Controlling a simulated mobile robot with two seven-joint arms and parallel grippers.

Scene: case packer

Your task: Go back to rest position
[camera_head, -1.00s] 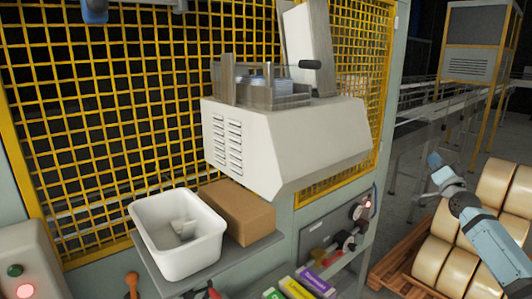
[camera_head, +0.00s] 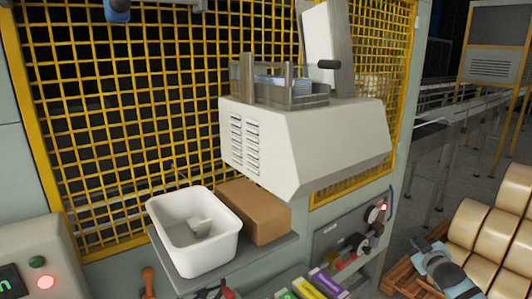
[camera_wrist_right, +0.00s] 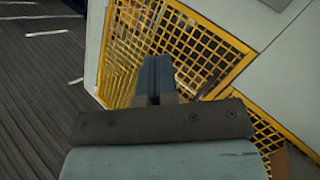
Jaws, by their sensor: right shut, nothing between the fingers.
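My right gripper (camera_head: 422,243) is low at the right edge area of the head view, in front of a pallet of rolls. It is small and partly foreshortened there. In the right wrist view its fingers (camera_wrist_right: 153,80) are together, with nothing between them. Behind them are the yellow mesh guard and a grey floor.
A white machine hood (camera_head: 300,150) juts from the yellow mesh guard (camera_head: 100,120). A white bin (camera_head: 195,262) and a brown carton (camera_head: 255,212) stand on a grey shelf. Tan rolls (camera_head: 470,225) lie on a wooden pallet. A conveyor (camera_head: 460,110) runs behind.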

